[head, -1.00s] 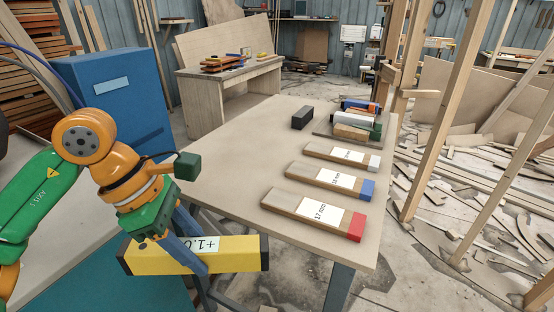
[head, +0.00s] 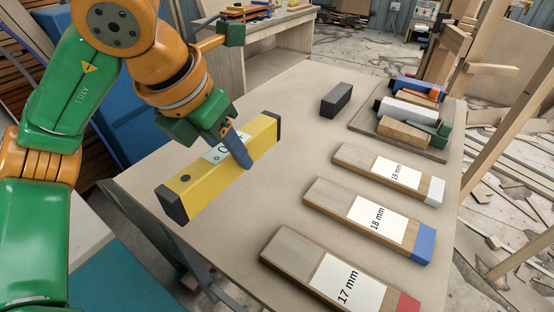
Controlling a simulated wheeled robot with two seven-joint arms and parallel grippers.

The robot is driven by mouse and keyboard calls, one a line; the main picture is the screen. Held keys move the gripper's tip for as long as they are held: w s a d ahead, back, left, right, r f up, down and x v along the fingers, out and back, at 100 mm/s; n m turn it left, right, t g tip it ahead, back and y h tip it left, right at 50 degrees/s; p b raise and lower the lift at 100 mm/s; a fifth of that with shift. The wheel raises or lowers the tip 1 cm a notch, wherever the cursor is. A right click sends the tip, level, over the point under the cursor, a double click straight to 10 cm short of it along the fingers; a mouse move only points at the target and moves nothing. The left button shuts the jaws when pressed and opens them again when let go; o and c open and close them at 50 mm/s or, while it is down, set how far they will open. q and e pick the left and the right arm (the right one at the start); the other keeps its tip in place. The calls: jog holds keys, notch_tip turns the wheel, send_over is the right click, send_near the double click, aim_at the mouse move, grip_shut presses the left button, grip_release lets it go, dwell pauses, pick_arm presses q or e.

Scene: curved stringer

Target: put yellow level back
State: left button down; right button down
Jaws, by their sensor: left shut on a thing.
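The yellow level (head: 205,181) is a long yellow bar with black end caps and a pale display label. My left gripper (head: 236,152) is shut on it near its middle, with a blue finger across the near side. The level is tilted in the picture, its right end farther back, over the left part of the table (head: 290,150). I cannot tell whether it touches the tabletop. My right gripper is not in view.
Wooden blocks labelled 17 mm (head: 325,278), 18 mm (head: 350,220) and 19 mm (head: 375,172) lie on the table's right side. A dark block (head: 336,100) and a tray (head: 438,153) of several pieces are at the back. The table's middle is clear.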

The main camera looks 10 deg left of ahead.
aim_at(262, 140)
pick_arm(q)
jog(key=w+d+f, duration=0.1)
jog(key=w, duration=0.1)
jog(key=w+f+p, duration=0.1)
jog(key=w, duration=0.2)
jog(key=w+d+f+p, duration=0.1)
jog(key=w, duration=0.1)
jog(key=shift+w+d+f, duration=0.3)
jog(key=shift+w+f, duration=0.05)
jog(key=shift+w, duration=0.05)
jog(key=w+f, duration=0.1)
jog(key=w+f+p, duration=0.1)
jog(key=f, duration=0.1)
jog(key=w+d+f, duration=0.1)
jog(key=f, duration=0.1)
jog(key=shift+w, duration=0.4)
jog(key=x, duration=0.1)
jog(key=p+x, duration=0.1)
jog(key=x, duration=0.1)
jog(key=shift+s+a+f+p, duration=0.1)
jog(key=shift+s+a+p, duration=0.05)
jog(key=shift+s+p, duration=0.15)
jog(key=shift+f, duration=0.4)
jog(key=shift+s, duration=0.1)
jog(key=shift+c, duration=2.2)
grip_release()
jog(key=shift+f, duration=0.1)
